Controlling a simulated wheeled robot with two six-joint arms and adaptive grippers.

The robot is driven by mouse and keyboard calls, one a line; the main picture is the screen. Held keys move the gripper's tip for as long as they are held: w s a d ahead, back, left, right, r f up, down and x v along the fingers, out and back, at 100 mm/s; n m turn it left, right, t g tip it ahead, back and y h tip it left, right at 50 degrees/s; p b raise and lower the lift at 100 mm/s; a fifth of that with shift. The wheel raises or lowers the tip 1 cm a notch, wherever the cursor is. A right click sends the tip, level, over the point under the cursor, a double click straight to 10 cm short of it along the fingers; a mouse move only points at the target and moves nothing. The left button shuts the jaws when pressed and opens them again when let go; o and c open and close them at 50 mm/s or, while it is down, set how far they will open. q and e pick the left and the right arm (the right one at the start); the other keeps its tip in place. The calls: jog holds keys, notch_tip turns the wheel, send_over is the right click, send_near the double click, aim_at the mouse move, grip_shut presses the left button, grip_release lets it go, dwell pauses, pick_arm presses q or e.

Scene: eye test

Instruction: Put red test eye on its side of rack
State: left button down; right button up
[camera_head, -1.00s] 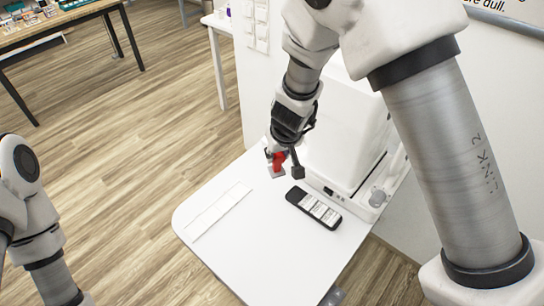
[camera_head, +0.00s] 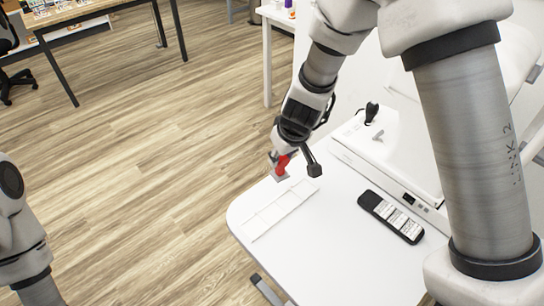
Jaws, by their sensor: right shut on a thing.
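My right gripper (camera_head: 291,169) is shut on the red test eye (camera_head: 282,164), a small red piece, close to the far left edge of the white table. The gripper partly hides the red piece. A flat white strip divided by thin lines (camera_head: 279,210) lies on the table just in front of it. The strip looks like the rack, but I cannot make out side markings. A gap between the red piece and the strip is hard to judge. My left arm shows at the left edge, its gripper outside the picture.
A black handheld device with white labels (camera_head: 391,217) lies on the white table (camera_head: 335,255) to the right. The front middle of the table is clear. A wooden desk (camera_head: 85,14) is far left.

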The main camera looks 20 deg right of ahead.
jog(key=shift+s+d+f+n+y+b, duration=0.15)
jog(key=shift+s+d+f+n+b, duration=0.2)
jog(key=shift+f+b, duration=1.05)
jog(key=shift+s+d+f+n+y+b, duration=0.1)
jog(key=shift+s+d+f+n+b, duration=0.3)
jog(key=shift+f+b, duration=0.95)
jog(key=shift+s+d+f+n+y+b, duration=0.2)
jog(key=shift+s+f+b, duration=0.3)
jog(key=shift+f+b, duration=0.9)
jog(key=shift+r, duration=0.15)
jog(key=shift+f+b, duration=0.4)
jog(key=shift+b, duration=0.2)
jog(key=shift+f, duration=0.2)
